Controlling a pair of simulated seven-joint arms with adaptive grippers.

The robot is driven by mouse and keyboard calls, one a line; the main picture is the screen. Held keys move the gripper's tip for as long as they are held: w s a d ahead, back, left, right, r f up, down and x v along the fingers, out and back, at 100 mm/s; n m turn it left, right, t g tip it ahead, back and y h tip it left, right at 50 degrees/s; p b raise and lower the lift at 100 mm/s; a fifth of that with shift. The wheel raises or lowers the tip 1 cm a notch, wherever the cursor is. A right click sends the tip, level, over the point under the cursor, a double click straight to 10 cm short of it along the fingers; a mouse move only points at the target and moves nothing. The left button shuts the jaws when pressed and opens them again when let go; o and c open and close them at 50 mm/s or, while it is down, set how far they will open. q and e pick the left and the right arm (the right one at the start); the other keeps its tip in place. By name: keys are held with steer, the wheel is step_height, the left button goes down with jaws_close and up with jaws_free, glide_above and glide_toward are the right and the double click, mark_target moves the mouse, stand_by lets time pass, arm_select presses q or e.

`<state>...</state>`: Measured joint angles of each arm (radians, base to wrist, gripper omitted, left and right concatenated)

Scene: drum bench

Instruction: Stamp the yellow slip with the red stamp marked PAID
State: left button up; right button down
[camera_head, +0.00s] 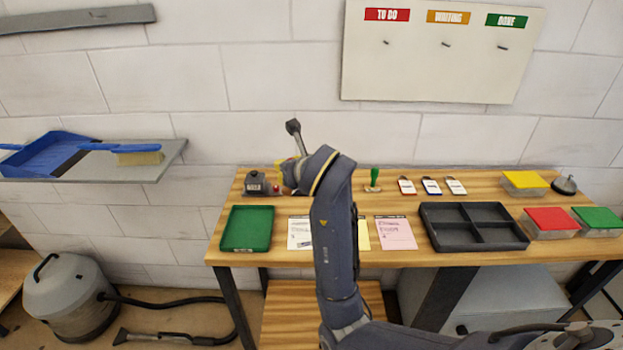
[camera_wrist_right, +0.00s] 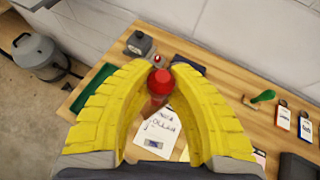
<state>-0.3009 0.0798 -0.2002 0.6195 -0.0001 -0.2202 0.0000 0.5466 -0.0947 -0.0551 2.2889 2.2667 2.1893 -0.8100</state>
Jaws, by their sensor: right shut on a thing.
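My right gripper (camera_wrist_right: 160,76) is shut on the red stamp (camera_wrist_right: 161,80), whose round red handle stands between the yellow fingers in the right wrist view. No PAID mark is readable on it. In the head view this gripper (camera_head: 283,166) is mostly hidden behind my right arm, above the back left of the bench. The yellow slip (camera_head: 363,235) lies on the bench between the white slip and the pink slip, its left part hidden by my arm. My left gripper is not in view.
The white slip (camera_head: 299,232) and pink slip (camera_head: 395,233) lie flat. A green tray (camera_head: 233,246) is at left, a dark divided tray (camera_head: 434,235) at right.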

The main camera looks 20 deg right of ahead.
step_height(320, 180, down, 6)
steer(key=s+d+m+h, duration=0.2)
steer(key=s+d+f+m+g+h, duration=0.2)
steer(key=s+d+m+g+h, duration=0.4)
steer(key=s+d+m+h, duration=0.4)
steer(key=shift+y, duration=0.6)
steer(key=shift+w+d+f, duration=0.15)
steer(key=shift+f, duration=0.85)
steer(key=shift+w+d+f, duration=0.15)
steer(key=shift+d+f, duration=0.05)
steer(key=shift+f, duration=0.85)
steer(key=shift+w+d+f, duration=0.15)
steer(key=shift+f, duration=0.85)
steer(key=shift+f, duration=0.75)
steer(key=shift+r, duration=0.7)
steer(key=shift+r, duration=2.5)
